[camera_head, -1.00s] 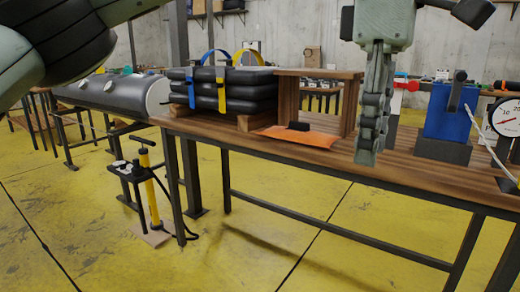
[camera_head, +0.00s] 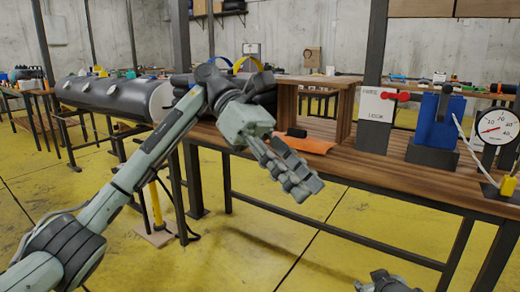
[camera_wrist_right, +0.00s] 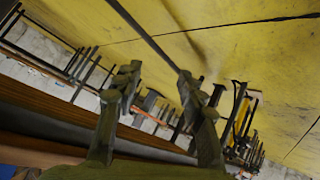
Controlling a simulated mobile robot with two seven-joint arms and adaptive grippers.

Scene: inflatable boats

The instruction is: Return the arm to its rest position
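My left arm (camera_head: 150,155) comes in from the left, bent at the elbow. Its gripper (camera_head: 308,189) points down and to the right, in front of the workbench edge. Its fingers look close together, but the angle does not show whether they are apart; I see nothing held. My right gripper (camera_head: 385,283) shows only in part at the bottom edge of the head view, low over the floor. In the right wrist view its two fingers (camera_wrist_right: 158,88) stand wide apart with nothing between them.
The wooden workbench (camera_head: 375,173) carries a wooden shelf box (camera_head: 345,106), an orange sheet (camera_head: 312,146), a blue device (camera_head: 436,122) and a gauge (camera_head: 497,126). A grey inflatable tube (camera_head: 110,97) lies on the left.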

